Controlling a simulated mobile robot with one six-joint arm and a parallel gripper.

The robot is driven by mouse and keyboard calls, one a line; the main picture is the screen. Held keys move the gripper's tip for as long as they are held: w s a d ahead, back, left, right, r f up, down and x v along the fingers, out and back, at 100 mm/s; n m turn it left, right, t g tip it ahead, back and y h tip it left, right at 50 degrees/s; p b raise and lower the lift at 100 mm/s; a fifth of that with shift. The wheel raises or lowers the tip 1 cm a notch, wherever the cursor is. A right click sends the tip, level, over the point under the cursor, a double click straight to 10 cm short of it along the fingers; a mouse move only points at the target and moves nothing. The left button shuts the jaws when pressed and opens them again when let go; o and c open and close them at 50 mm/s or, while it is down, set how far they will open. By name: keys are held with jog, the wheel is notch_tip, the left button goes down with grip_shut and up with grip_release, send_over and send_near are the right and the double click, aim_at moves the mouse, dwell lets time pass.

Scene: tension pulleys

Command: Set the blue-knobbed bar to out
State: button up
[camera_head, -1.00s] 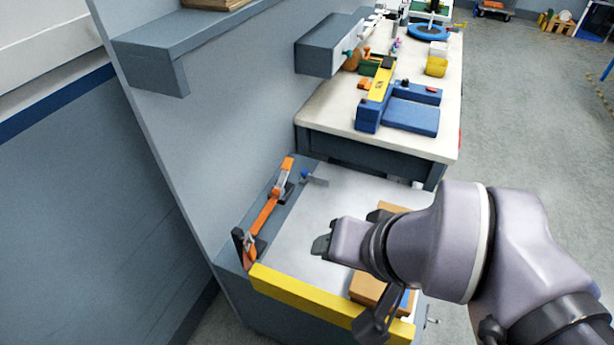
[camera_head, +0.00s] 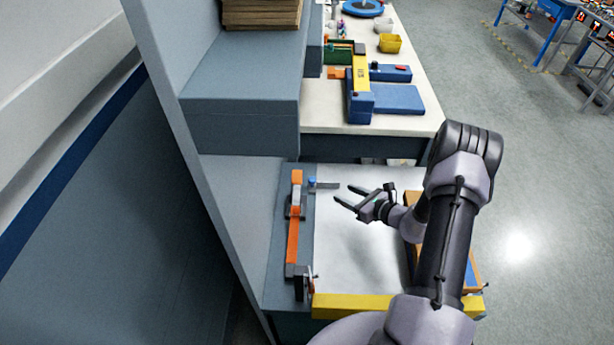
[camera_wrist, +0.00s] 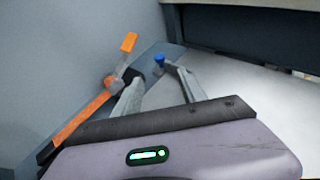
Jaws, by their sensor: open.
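The blue knob (camera_head: 312,181) sits at the left end of a short grey bar (camera_head: 327,186) near the far left of the white worktop. The knob also shows in the wrist view (camera_wrist: 159,60), just beyond my fingertips. My gripper (camera_head: 342,194) is open and empty, to the right of the knob and apart from it, with its fingers pointing left. In the wrist view its two fingers (camera_wrist: 152,78) spread on either side of a gap; part of the bar is hidden behind the right finger.
An orange lever (camera_head: 293,235) with grey fittings runs along the worktop's left side, beside the wall. A yellow rail (camera_head: 352,307) edges the front. A wooden tray (camera_head: 412,240) lies at the right, partly behind my arm. The white worktop (camera_head: 360,250) is clear in the middle.

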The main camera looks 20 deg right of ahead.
aim_at(313, 180)
jog(key=b+x, duration=0.4)
jog(key=x, duration=1.2)
jog(key=shift+a, duration=0.1)
jog(key=shift+s, duration=0.1)
grip_shut()
